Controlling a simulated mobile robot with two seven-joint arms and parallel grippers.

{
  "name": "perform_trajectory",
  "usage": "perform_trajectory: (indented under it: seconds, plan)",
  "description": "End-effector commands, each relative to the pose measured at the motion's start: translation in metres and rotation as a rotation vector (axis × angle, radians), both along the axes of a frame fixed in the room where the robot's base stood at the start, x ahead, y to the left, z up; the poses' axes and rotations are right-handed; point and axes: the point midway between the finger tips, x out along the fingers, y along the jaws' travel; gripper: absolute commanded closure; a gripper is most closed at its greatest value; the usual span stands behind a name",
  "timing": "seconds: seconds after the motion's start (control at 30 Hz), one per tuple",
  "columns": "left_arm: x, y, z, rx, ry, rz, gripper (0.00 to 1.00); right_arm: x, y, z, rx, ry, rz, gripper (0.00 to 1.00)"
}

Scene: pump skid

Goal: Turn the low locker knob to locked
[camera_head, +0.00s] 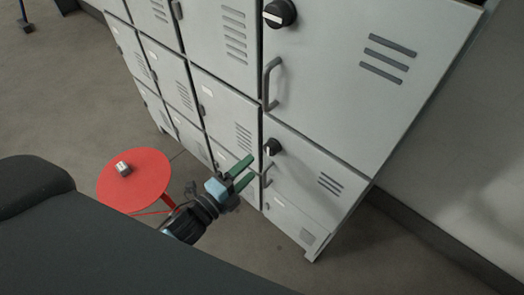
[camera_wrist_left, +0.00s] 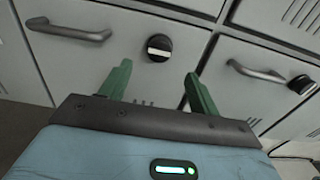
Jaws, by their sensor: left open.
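The low locker knob (camera_head: 273,147) is a round black knob with a white mark, on the small door below the tall one. In the left wrist view the low knob (camera_wrist_left: 159,47) sits just past the gap between my fingertips, its white mark running roughly along the line toward the door handles. My left gripper (camera_head: 251,166) has green fingers, is open and empty, and points at the low door. It also shows in the left wrist view (camera_wrist_left: 157,70). The fingers appear apart from the knob. My right gripper is not in view.
The low door's handle (camera_head: 267,175) is just below the knob. The tall door above has a handle (camera_head: 270,85) and another black knob (camera_head: 280,13), its white mark sideways. A red round table (camera_head: 134,181) with a small box (camera_head: 123,168) stands left of my gripper.

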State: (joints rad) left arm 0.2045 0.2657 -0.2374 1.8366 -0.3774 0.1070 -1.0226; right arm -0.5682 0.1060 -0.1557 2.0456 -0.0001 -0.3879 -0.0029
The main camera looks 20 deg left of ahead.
Motion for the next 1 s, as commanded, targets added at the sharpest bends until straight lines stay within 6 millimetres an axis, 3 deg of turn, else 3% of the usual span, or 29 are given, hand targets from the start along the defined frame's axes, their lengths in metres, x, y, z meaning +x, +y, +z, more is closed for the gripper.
perform_trajectory:
  seconds: [0.5, 0.93, 1.0]
  plan:
    - [0.062, -0.022, 0.0, -0.002, 0.001, 0.001, 0.38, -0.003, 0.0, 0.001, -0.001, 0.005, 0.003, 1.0]
    - [0.069, -0.025, 0.0, -0.003, 0.002, 0.001, 0.38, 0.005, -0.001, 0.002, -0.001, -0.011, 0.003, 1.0]
    - [0.069, -0.025, 0.0, -0.002, 0.002, 0.001, 0.47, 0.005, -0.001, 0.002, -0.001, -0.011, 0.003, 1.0]
